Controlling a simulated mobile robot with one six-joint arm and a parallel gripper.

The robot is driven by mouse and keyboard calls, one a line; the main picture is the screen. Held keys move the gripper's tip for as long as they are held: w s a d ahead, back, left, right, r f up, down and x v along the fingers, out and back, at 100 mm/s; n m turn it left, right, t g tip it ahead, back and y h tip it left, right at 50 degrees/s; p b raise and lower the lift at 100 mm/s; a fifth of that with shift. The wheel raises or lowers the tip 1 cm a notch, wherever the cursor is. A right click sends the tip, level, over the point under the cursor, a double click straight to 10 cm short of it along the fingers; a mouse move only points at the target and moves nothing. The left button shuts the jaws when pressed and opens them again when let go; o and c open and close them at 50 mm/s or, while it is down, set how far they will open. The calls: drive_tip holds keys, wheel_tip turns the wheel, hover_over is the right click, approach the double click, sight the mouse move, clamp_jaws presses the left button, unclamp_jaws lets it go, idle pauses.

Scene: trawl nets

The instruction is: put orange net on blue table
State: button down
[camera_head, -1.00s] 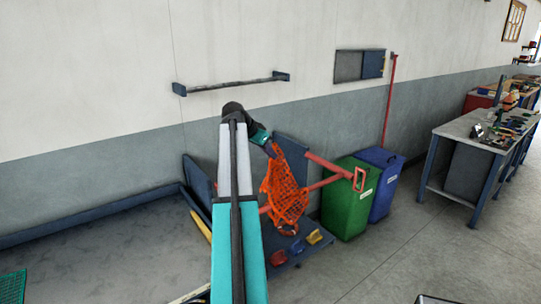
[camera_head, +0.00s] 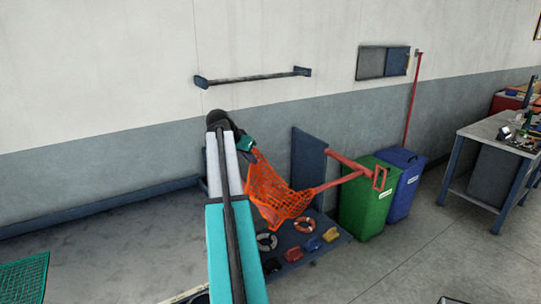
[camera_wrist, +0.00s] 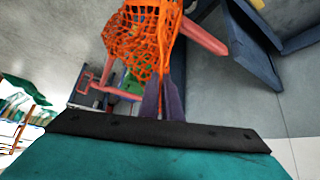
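The orange net (camera_head: 275,193) hangs bunched from my gripper (camera_head: 248,148), draped in front of a dark blue rack with red arms. In the wrist view the net (camera_wrist: 145,45) lies at the tips of the two dark fingers of my gripper (camera_wrist: 163,85), which look closed together on it. I cannot tell whether the net's lower end touches the rack. A table with a grey top and blue legs (camera_head: 487,130) stands at the right; no other blue table shows clearly.
The rack's blue base (camera_head: 318,253) holds life rings and small coloured items. A green bin (camera_head: 362,210) and a blue bin (camera_head: 404,190) stand right of it. A green net (camera_head: 22,278) lies at lower left. The floor (camera_head: 430,255) at lower right is mostly clear.

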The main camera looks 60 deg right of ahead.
drive_tip(key=w+a+f+n+t+y+b, duration=0.1)
drive_tip(key=w+a+f+n+t+b, duration=0.3)
drive_tip(key=w+a, duration=1)
drive_tip(key=w+a+f+n+t+y, duration=0.15)
drive_tip(key=w+a+f+n, duration=0.5)
drive_tip(key=w+a, duration=0.8)
drive_tip(key=w+a+f+n+t+y+b, duration=0.1)
drive_tip(key=a+f+n, duration=0.2)
drive_tip(key=a, duration=1.1)
drive_tip(key=w+a+f+n+t+y+b, duration=0.1)
drive_tip(key=a+f+n+y+b, duration=0.1)
drive_tip(key=a, duration=1.2)
drive_tip(key=w+a+f+n+t+y+b, duration=0.1)
drive_tip(key=w+a+f+n+t+y, duration=0.1)
drive_tip(key=a, duration=1.2)
drive_tip(key=shift+f+n, duration=0.85)
drive_tip(key=shift+n, duration=0.2)
